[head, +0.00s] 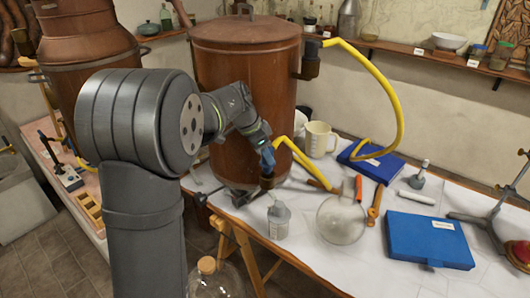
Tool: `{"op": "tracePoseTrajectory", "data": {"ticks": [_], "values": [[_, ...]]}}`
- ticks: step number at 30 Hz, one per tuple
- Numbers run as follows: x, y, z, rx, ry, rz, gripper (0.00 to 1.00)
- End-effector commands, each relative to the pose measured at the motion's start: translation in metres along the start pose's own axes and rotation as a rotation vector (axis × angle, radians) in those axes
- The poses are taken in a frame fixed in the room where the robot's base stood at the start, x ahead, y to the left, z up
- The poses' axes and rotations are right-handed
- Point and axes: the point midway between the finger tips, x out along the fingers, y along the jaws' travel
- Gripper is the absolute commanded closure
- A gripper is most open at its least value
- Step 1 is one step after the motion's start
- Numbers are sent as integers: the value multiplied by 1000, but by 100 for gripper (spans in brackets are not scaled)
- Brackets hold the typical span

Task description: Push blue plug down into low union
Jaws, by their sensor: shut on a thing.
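My gripper (263,149) reaches down in front of the big copper vessel (245,90), near its lower right side. It is shut on the blue plug (268,158), a small blue shape at its tip. The low union (267,181), a small dark brown fitting, is directly below the plug. The plug looks close above the union or touching it; the view is too small to tell whether it sits inside. A yellow tube (305,160) runs beside the union. The fingers are mostly hidden.
A round glass flask (341,219) and a grey bottle (278,219) stand nearby on the white-topped table (385,272). A corked flask (207,266) is at the front.

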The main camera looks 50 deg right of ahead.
Motion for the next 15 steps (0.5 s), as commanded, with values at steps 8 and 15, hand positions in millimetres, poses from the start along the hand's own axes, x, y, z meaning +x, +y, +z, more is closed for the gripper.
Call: {"op": "tracePoseTrajectory", "data": {"ticks": [8, 15], "values": [[3, 0, 1, 0, 0, 0, 94], [6, 0, 2, 0, 0, 1, 94]]}}
